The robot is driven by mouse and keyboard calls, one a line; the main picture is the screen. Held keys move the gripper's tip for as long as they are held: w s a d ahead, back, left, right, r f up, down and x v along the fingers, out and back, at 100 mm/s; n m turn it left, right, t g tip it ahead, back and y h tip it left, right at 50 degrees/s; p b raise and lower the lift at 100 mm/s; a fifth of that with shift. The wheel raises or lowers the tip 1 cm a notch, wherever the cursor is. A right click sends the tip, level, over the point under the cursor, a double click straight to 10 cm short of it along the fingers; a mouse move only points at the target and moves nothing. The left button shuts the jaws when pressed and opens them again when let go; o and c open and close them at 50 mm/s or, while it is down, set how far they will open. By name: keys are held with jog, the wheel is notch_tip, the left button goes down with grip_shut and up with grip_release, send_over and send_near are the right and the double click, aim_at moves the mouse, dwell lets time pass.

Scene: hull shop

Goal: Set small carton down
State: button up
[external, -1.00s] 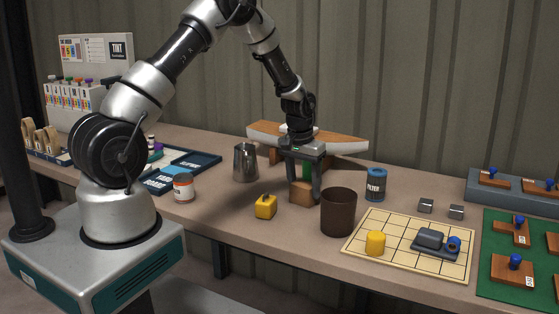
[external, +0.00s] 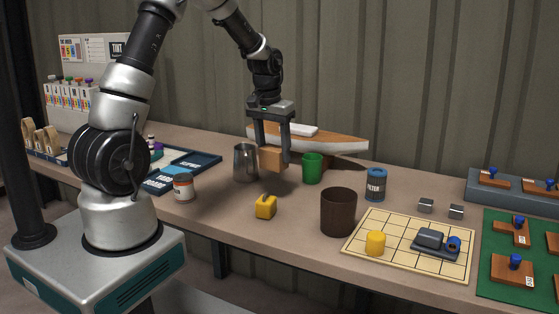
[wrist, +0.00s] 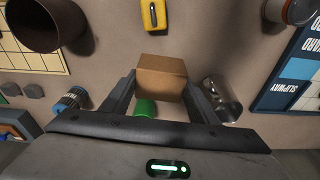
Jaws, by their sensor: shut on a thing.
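The small carton (external: 271,158) is a plain brown box. My gripper (external: 272,155) is shut on it and holds it above the bench, between the metal pitcher and the green cup. In the wrist view the carton (wrist: 161,76) sits between the two fingers (wrist: 160,90). Its underside is clear of the bench top in the external view.
A metal pitcher (external: 245,163) stands left of the carton and a green cup (external: 312,168) right of it. A yellow block (external: 265,207), a dark brown cup (external: 338,212) and a blue filter can (external: 376,185) stand nearby. A boat hull model (external: 340,143) lies behind.

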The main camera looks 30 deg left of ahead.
jog(key=s+a+n+b, duration=0.1)
jog(key=s+a+b, duration=0.2)
jog(key=s+a, duration=0.5)
jog(key=shift+a+f+b, duration=0.25)
jog(key=shift+f, duration=1.5)
jog(key=shift+a+f+b, duration=0.25)
jog(key=shift+f, duration=1.5)
jog(key=shift+a+f+b, duration=0.25)
jog(key=shift+f, duration=1.5)
jog(key=shift+f, duration=0.1)
jog(key=shift+f, duration=0.15)
jog(key=o, duration=1.1)
